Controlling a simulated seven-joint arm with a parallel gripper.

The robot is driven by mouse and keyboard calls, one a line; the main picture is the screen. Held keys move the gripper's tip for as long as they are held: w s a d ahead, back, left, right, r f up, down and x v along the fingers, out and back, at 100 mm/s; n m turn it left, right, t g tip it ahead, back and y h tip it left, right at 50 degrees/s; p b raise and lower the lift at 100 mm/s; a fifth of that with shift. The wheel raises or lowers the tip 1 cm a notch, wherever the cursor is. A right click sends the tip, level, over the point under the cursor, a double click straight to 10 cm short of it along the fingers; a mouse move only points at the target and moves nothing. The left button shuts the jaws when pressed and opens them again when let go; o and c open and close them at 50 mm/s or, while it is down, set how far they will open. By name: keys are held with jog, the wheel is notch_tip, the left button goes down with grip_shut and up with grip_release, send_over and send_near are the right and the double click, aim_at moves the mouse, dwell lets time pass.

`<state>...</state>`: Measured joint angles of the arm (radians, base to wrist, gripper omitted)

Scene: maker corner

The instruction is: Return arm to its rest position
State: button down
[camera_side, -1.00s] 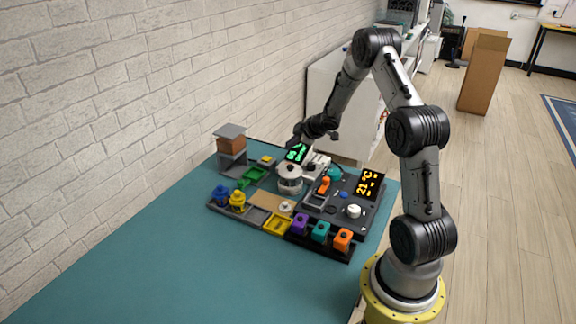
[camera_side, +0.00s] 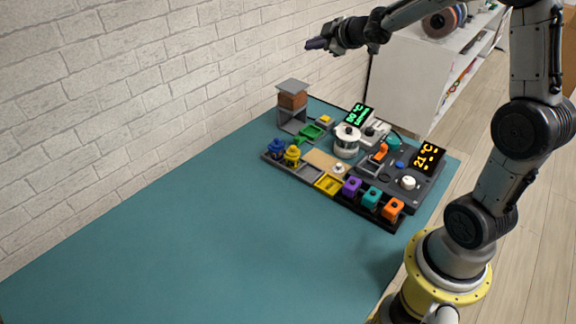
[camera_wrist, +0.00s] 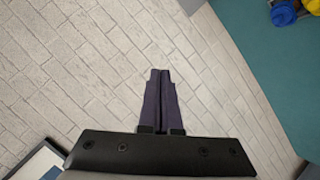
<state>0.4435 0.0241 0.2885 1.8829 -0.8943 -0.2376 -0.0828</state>
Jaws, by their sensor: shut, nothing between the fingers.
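My gripper (camera_side: 312,44) is raised high above the far end of the table, in front of the brick wall in the side view. It points left and holds nothing. In the wrist view my gripper (camera_wrist: 160,74) shows its two dark fingers pressed together, with only brick wall behind them. My arm stretches from its base at the right over the work area, well clear of everything on the table.
The teal table (camera_side: 190,240) carries a dark tray of coloured blocks, a lidded pot (camera_side: 346,142), a control panel with a yellow display (camera_side: 427,157) and a small shelf (camera_side: 292,103). A white cabinet (camera_side: 420,85) stands behind. The near table is bare.

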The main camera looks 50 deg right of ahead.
jog(key=s+a+r+m, duration=0.3)
jog(key=s+a+r, duration=0.6)
jog(key=s+a, duration=0.35)
jog(key=s+a+f+m+g+y, duration=0.1)
jog(key=s+a+f+g, duration=0.1)
jog(key=s+f, duration=0.2)
jog(key=s+a+f+m+g+y, duration=0.1)
jog(key=s+f, duration=0.3)
jog(key=s, duration=0.6)
jog(key=s+a+f+m+g+y, duration=0.1)
jog(key=s+a+f+m+g, duration=0.1)
jog(key=s, duration=0.5)
notch_tip(320, 180, down, 2)
jog(key=shift+a+f+g, duration=0.25)
jog(key=shift+a+g, duration=0.55)
jog(key=shift+a, duration=0.05)
